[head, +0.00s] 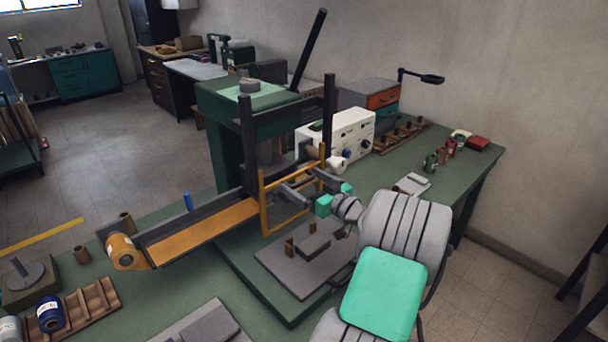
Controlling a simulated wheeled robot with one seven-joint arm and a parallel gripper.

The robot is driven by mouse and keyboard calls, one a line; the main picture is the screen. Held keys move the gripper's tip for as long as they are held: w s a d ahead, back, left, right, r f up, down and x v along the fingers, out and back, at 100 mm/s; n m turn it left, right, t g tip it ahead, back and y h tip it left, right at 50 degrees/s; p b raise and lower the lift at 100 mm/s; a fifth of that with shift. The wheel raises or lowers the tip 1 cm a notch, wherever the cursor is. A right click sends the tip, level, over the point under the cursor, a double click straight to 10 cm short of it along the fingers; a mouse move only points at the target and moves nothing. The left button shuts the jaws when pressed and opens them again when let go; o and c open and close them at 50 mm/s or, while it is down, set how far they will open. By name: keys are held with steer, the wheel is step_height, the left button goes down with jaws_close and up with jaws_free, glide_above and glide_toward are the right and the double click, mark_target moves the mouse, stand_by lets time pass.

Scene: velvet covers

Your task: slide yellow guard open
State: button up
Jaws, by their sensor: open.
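The yellow guard (264,208) is an upright open frame of thin bars at the front of the green press (226,150). It stands at the right end of a long dark rail with an orange-yellow face (205,232). My gripper (303,184) reaches in from the right, with its two grey fingers apart at the guard's right part. I see nothing held between the fingers. Whether a finger touches a guard bar cannot be told. My wrist and fingers hide part of the guard's right side.
A grey plate (283,270) with small blocks lies below the guard. A white control box (350,133) stands behind my gripper. An orange roll (122,250) sits at the rail's left end. A brown rack (88,310) and a blue spool (50,314) lie at the lower left.

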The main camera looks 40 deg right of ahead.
steer(key=shift+w, duration=0.3)
steer(key=shift+c, duration=0.2)
